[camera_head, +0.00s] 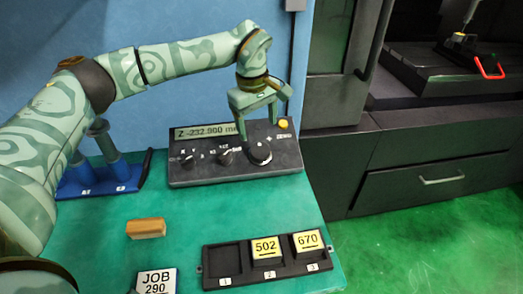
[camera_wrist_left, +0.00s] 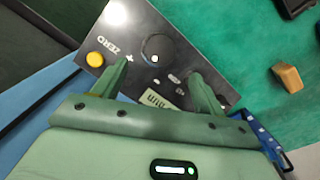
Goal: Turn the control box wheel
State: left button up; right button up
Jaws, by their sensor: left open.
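The dark control box (camera_head: 190,175) stands at the back of the green table, with a display reading Z -232.900 mm. Its large black wheel (camera_head: 260,154) is at the right end of the panel, and it also shows in the left wrist view (camera_wrist_left: 157,47). My left gripper (camera_head: 258,127) is over the box, above and behind the wheel. In the left wrist view its open, empty fingers (camera_wrist_left: 158,69) point toward the panel, with the wheel just beyond and between their tips. I cannot tell whether they touch anything. My right gripper is not in view.
A yellow button (camera_head: 283,124) and smaller knobs (camera_head: 224,156) sit near the wheel. A wooden block (camera_head: 146,228), a blue holder (camera_head: 128,183), a JOB 290 card (camera_head: 157,281) and a black tray (camera_head: 228,254) with blocks 502 and 670 are on the table. A machine cabinet (camera_head: 400,186) stands right.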

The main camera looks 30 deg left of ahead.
aim_at(261, 150)
pick_arm(q)
jog(key=f, duration=0.2)
jog(key=f+b, duration=0.1)
jog(key=f, duration=0.4)
jog(key=shift+w+d+f+b, duration=0.2)
jog(key=shift+w+f+b, duration=0.1)
jog(key=shift+f+b, duration=0.1)
jog(key=shift+f, duration=0.6)
jog(key=shift+w+d, duration=0.1)
jog(key=c, duration=0.7)
jog(key=shift+c, duration=0.9)
